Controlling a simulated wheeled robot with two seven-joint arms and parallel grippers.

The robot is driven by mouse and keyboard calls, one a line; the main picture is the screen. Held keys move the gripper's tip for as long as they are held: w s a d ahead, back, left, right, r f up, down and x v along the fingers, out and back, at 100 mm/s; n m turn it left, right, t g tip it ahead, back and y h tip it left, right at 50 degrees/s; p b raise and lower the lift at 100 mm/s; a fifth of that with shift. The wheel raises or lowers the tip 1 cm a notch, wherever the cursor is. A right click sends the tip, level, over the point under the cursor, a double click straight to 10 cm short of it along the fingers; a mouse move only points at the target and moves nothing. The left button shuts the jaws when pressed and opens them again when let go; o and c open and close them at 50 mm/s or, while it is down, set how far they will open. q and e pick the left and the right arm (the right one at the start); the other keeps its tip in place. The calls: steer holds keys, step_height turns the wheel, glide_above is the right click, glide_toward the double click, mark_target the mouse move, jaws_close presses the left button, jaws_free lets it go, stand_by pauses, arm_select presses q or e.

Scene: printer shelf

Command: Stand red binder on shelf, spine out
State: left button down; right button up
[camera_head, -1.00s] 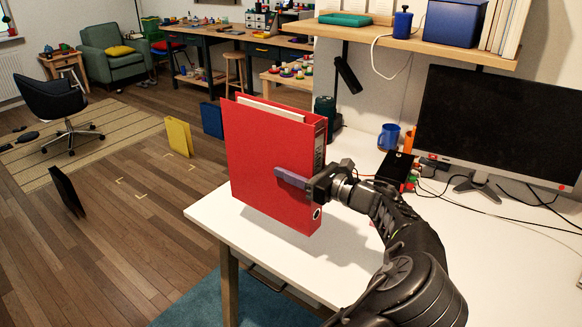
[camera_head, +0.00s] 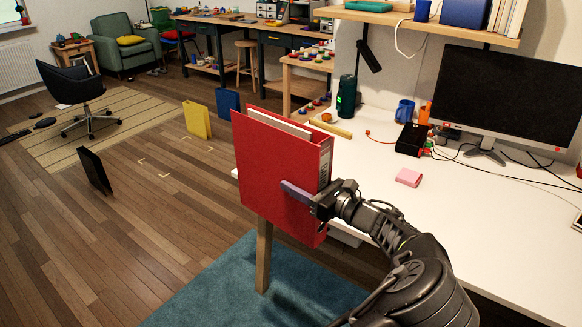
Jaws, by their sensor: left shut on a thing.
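The red binder (camera_head: 278,180) is upright in the air at the desk's left end, with white papers (camera_head: 275,121) at its top. Its labelled spine (camera_head: 324,172) faces right, towards my arm. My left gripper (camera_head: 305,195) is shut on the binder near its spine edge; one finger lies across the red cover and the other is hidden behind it. The wall shelf (camera_head: 430,26) is at the top right, with pale upright binders (camera_head: 507,17) and a blue box (camera_head: 465,12) on it. My right gripper is not in view.
The white desk (camera_head: 480,230) holds a monitor (camera_head: 510,95), blue mug (camera_head: 404,111), black box (camera_head: 411,139), dark green cylinder (camera_head: 346,97) and pink pad (camera_head: 409,177). Yellow (camera_head: 197,119), blue (camera_head: 228,103) and black (camera_head: 94,171) binders stand on the floor. Floor to the left is mostly clear.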

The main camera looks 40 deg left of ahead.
mark_target(319, 227)
arm_select(q)
steer(key=s+d+f+m+t, duration=0.1)
steer(key=d+f, duration=0.2)
steer(key=d, duration=0.1)
steer(key=s+d+f+m+t, duration=0.1)
steer(key=d+f+t, duration=0.1)
steer(key=d+f, duration=0.1)
steer(key=s+d+f+m+t+h, duration=0.1)
steer(key=d+f+t, duration=0.1)
steer(key=d, duration=0.4)
steer(key=shift+s+f+m, duration=0.3)
steer(key=shift+f, duration=0.5)
steer(key=s+d+f+m+t+h, duration=0.1)
steer(key=s+d+t, duration=0.1)
steer(key=d, duration=0.3)
steer(key=s+d+f+m+t+h, duration=0.1)
steer(key=s+d+f+m+t, duration=0.1)
steer(key=d, duration=0.3)
steer(key=shift+s+f+t+h, duration=0.3)
steer(key=shift+s+t+h, duration=0.1)
